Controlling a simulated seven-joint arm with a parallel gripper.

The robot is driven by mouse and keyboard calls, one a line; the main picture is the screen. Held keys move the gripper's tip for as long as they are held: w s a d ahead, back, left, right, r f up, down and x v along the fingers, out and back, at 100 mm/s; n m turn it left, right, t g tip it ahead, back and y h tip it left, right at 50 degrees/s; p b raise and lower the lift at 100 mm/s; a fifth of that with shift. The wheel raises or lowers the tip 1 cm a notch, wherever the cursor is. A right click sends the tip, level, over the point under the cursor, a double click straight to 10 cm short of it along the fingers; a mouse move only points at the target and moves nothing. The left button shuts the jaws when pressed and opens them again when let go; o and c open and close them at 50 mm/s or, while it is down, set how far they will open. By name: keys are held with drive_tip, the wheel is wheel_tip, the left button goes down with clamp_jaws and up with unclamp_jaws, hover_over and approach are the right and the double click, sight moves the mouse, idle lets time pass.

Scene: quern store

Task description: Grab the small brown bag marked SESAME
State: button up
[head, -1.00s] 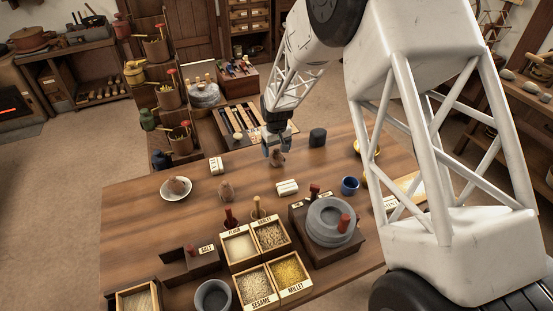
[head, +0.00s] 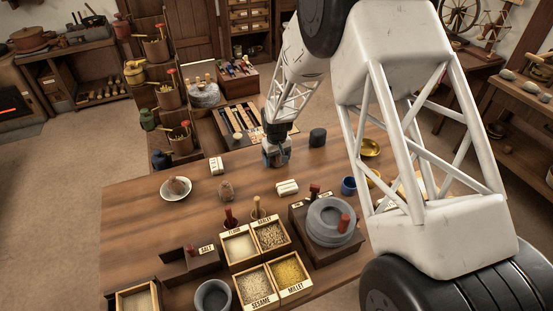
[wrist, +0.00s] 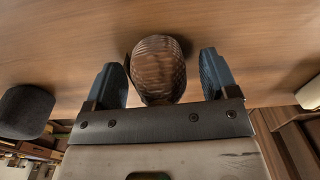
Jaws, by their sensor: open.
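A small brown bag (wrist: 158,72) with a ribbed surface sits between the fingers of my gripper (wrist: 161,82) in the wrist view. The fingers stand apart, one on each side, with a gap to the right finger and a narrower one to the left. In the head view my gripper (head: 276,155) is down at the far part of the table and hides that bag. No SESAME marking shows on it. A brown item (head: 176,184) lies on a white dish.
White labelled blocks (head: 216,165) (head: 287,187) and a dark cylinder (head: 318,137) stand near my gripper.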

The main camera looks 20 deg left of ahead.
idle(0.4)
drive_tip(key=c, duration=1.1)
drive_tip(key=shift+o, duration=0.2)
drive_tip(key=shift+r, duration=0.15)
drive_tip(key=shift+r, duration=0.85)
drive_tip(key=shift+s+d+r, duration=0.1)
drive_tip(key=shift+r, duration=0.8)
drive_tip(key=s+d, duration=0.3)
drive_tip(key=s, duration=0.1)
drive_tip(key=s+d+r, duration=0.1)
drive_tip(key=s+d, duration=0.2)
drive_tip(key=s, duration=0.1)
drive_tip(key=s+d, duration=0.3)
drive_tip(key=s, duration=0.2)
drive_tip(key=shift+r, duration=0.15)
